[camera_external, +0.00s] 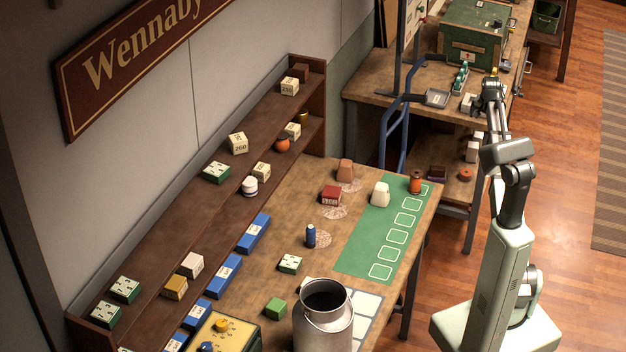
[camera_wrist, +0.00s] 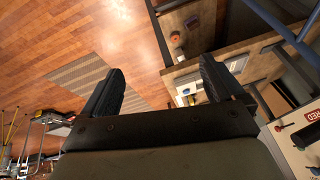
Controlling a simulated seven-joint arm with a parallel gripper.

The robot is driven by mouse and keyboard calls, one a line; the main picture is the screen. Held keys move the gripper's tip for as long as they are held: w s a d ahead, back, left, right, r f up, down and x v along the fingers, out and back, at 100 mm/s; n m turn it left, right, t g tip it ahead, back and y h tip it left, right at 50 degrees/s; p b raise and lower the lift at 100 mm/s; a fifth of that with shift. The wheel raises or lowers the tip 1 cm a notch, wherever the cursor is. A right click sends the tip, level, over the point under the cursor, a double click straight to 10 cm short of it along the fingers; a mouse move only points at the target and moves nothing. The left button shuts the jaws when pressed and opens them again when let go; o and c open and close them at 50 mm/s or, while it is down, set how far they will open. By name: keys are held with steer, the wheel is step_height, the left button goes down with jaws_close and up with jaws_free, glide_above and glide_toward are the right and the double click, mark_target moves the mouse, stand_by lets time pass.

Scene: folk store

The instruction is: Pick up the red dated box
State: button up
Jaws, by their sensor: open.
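The red dated box (camera_external: 331,195) is a small red block with a pale label. It sits on the wooden table (camera_external: 300,215), left of the green mat, in the external view. My gripper (camera_external: 491,82) is raised at the far right, well away from the box, near the back workbench. In the wrist view my gripper (camera_wrist: 160,84) has its two dark fingers spread wide with nothing between them. The red dated box does not show in the wrist view.
Close to the box are a brown-orange block (camera_external: 345,170), a white block (camera_external: 380,194) and a blue bottle (camera_external: 311,236). The green mat (camera_external: 360,240) has mostly free room. A large metal can (camera_external: 323,325) stands at the near end. Shelves (camera_external: 215,195) line the wall.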

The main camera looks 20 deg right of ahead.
steer(key=w+a+r, duration=0.3)
steer(key=a+r, duration=0.3)
steer(key=a, duration=0.3)
steer(key=w+a+r+t+y, duration=0.1)
steer(key=w+a+r, duration=0.2)
steer(key=a+r, duration=0.3)
steer(key=w+a+r+t+y, duration=0.1)
steer(key=w+a+r, duration=0.2)
steer(key=a, duration=1)
step_height(320, 180, up, 3)
steer(key=shift+w+a+r+n, duration=0.1)
steer(key=shift+n, duration=0.2)
steer(key=a+f+n, duration=0.1)
steer(key=a+n, duration=0.1)
steer(key=a, duration=0.4)
steer(key=n+g+y, duration=0.2)
steer(key=n+g, duration=0.3)
steer(key=n, duration=1.4)
glide_toward(332, 191)
steer(key=f, duration=0.3)
steer(key=w+a+f, duration=0.1)
steer(key=f, duration=0.1)
steer(key=shift+w+a+f, duration=0.1)
steer(key=shift+w, duration=0.05)
steer(key=shift+a+f, duration=0.1)
steer(key=shift+f, duration=2.55)
